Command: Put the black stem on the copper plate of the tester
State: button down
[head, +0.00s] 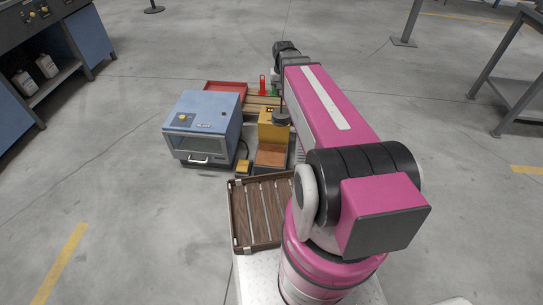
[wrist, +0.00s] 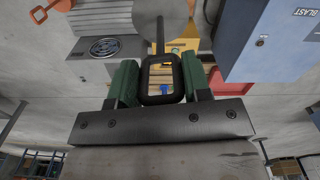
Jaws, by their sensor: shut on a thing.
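The black stem has a thin rod with a wide round disc at its lower end, seen in the head view (head: 281,118). In the wrist view its black loop handle (wrist: 145,82) sits between the green pads of my gripper (wrist: 160,82), which is shut on it. The rod runs from the loop to the disc at the top of that view. The yellow tester (head: 268,128) stands behind the disc in the head view, and its copper plate (head: 270,157) lies in front, clear on top. The disc appears held above the tester, apart from the plate.
A blue cabinet (head: 202,125) stands close left of the tester. A brown slatted tray (head: 240,222) lies nearer, and a red tray (head: 226,87) lies behind. A grey box with a round grille (wrist: 92,62) shows in the wrist view.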

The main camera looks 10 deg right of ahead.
jog(key=d+f+m, duration=0.2)
jog(key=d+f, duration=0.1)
jog(key=f, duration=2.1)
jog(key=w+a+f, duration=0.6)
jog(key=w+f, duration=0.3)
jog(key=f, duration=0.1)
jog(key=shift+w+f, duration=0.35)
jog(key=shift+f, duration=0.15)
jog(key=c, duration=0.6)
grip_release()
jog(key=shift+o, duration=0.2)
notch_tip(320, 180, up, 12)
jog(key=s+r+n, duration=0.1)
jog(key=s+r, duration=0.7)
jog(key=s, duration=0.3)
jog(key=s+r+n, duration=0.2)
jog(key=s+r, duration=0.6)
jog(key=s, duration=0.3)
jog(key=shift+r+n, duration=0.15)
jog(key=shift+n, duration=0.15)
